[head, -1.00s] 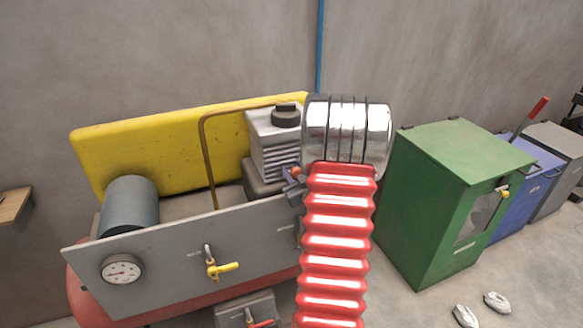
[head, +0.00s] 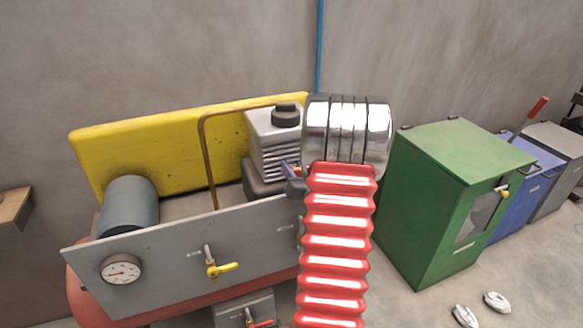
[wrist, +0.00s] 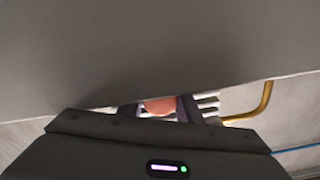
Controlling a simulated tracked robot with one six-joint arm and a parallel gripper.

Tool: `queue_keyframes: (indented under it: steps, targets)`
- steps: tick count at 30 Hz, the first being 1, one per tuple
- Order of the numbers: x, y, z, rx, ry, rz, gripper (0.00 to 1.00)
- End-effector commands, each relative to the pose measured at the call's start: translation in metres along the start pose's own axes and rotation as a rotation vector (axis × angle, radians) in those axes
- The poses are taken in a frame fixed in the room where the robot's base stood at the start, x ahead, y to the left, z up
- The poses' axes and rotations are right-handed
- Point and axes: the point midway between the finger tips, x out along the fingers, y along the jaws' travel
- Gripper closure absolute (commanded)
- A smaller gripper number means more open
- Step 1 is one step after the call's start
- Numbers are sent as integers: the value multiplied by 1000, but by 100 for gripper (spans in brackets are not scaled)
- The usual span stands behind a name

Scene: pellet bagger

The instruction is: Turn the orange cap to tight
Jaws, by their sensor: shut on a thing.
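The orange cap (wrist: 160,105) shows in the wrist view as a small rounded orange shape between the two dark fingers of my gripper (wrist: 160,112). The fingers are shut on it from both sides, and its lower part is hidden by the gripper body. In the head view my gripper (head: 293,183) shows as a small dark piece at the left edge of my red arm, beside the finned grey block. No tightness mark is legible.
A grey panel (head: 165,255) with a gauge (head: 121,270) and a yellow-handled valve (head: 222,269) stands in front of the finned block (head: 272,135). A brown pipe (head: 205,160) arches beside it. A green cabinet (head: 425,225) stands to the right.

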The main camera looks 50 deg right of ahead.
Motion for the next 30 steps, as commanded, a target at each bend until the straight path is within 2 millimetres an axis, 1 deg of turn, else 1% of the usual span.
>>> queue_keyframes:
  steps: [4,9,24,25,30]
  targets:
    - [0,0,2,88,-3,-1,91]
    - [0,0,2,150,-4,0,91]
    - [-1,1,2,177,-4,1,91]
    - [-1,1,2,177,-4,1,68]
    - [0,1,1,176,-2,1,56]
